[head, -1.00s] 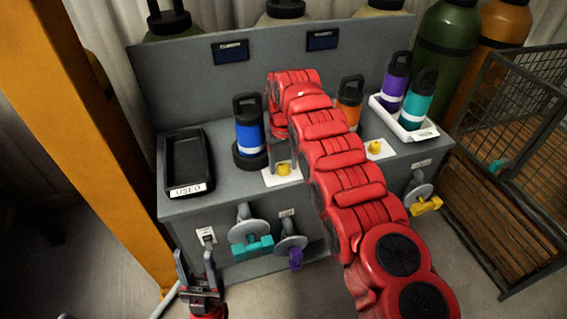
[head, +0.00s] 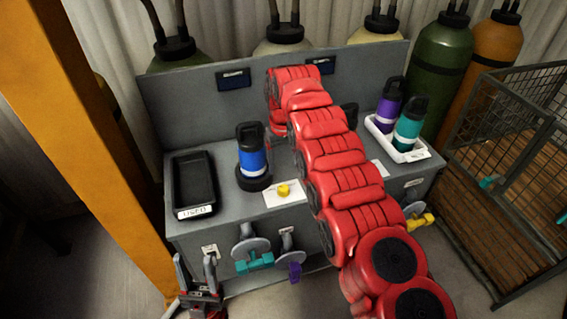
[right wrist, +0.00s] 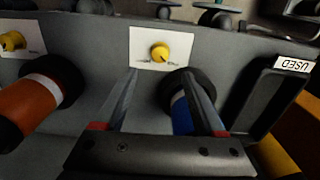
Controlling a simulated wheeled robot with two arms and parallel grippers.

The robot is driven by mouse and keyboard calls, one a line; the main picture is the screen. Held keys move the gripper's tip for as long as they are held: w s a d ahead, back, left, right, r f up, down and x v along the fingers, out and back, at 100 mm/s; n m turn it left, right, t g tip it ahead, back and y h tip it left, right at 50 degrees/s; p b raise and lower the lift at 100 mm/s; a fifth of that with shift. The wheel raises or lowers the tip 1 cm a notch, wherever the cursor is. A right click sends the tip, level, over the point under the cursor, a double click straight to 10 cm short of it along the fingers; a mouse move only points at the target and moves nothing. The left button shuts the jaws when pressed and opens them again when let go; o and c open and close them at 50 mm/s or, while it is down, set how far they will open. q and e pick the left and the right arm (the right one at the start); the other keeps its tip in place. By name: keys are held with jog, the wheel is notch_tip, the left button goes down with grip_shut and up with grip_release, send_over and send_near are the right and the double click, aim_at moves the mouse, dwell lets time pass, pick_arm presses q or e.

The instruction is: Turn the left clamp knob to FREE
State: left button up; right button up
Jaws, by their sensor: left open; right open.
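The left clamp knob (head: 284,190) is yellow, on a white plate in front of the blue bottle (head: 252,152). It also shows in the right wrist view (right wrist: 160,52); its plate's lettering is too small to read. The blue bottle stands in a black round holder (head: 253,180). My right gripper (right wrist: 162,73) is open and empty, its fingertips just short of the knob's plate and apart from the knob. In the head view my red right arm hides it. My left gripper (head: 196,270) is open and low, in front of the bench.
An orange bottle (right wrist: 38,108) and second yellow knob (right wrist: 12,42) show in the right wrist view. A black USED tray (head: 194,183) is left; a white tray (head: 391,141) with two bottles is right. Handles stick out of the bench front (head: 255,262). A wire cage (head: 510,150) stands right.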

notch_tip(320, 180, up, 8)
jog(key=p, duration=0.6)
jog(key=shift+f, duration=0.2)
